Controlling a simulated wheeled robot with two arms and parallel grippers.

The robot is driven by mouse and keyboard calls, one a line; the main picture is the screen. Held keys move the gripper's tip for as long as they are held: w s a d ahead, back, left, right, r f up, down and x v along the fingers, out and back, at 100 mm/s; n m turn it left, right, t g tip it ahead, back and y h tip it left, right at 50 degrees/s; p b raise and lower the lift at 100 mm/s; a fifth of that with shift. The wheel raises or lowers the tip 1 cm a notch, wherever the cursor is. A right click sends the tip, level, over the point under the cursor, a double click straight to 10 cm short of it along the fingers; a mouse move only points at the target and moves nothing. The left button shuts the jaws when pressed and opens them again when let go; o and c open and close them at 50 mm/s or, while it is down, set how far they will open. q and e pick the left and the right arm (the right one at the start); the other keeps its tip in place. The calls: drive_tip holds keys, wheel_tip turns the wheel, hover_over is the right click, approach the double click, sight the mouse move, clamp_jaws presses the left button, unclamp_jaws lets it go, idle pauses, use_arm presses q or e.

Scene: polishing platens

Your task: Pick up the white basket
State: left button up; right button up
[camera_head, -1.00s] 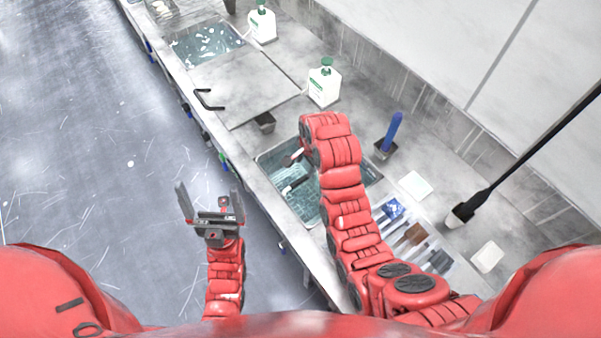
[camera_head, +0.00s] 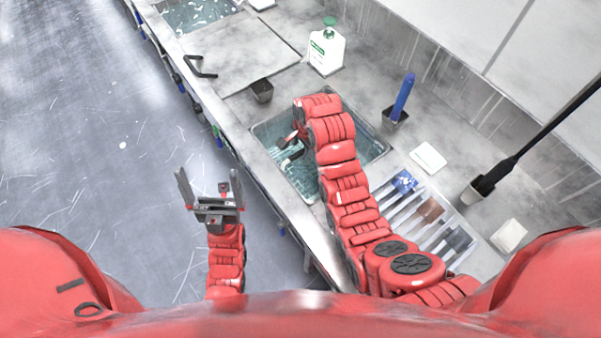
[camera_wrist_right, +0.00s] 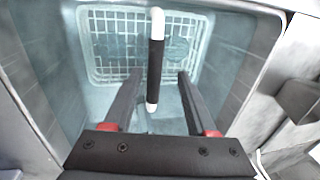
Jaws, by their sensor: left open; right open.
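The white basket (camera_wrist_right: 104,45) is a wire grid down in the water of the sink (camera_head: 379,150). Its upright handle, with a black grip (camera_wrist_right: 156,65) and white ends, shows in the right wrist view. My right gripper (camera_wrist_right: 157,88) is open, its two fingers either side of the handle in that view; I cannot tell if they touch it. In the head view my right arm hides most of the basket. My left gripper (camera_head: 209,188) is open and empty, over the floor left of the counter.
A white soap bottle (camera_head: 326,50), a blue-handled tool in a holder (camera_head: 402,98) and a rack of brushes (camera_head: 425,205) stand around the sink. A grey lid with a black handle (camera_head: 235,52) lies beyond. The floor at left is clear.

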wheel_tip(320, 180, down, 4)
drive_tip(key=p, duration=0.2)
drive_tip(key=shift+s+a+r+p, duration=0.15)
drive_tip(key=shift+p, duration=0.2)
drive_tip(key=shift+w+a+f, duration=0.1)
drive_tip(key=shift+w+f, duration=0.15)
drive_tip(key=shift+f, duration=0.6)
drive_tip(key=shift+c, duration=0.3)
clamp_jaws()
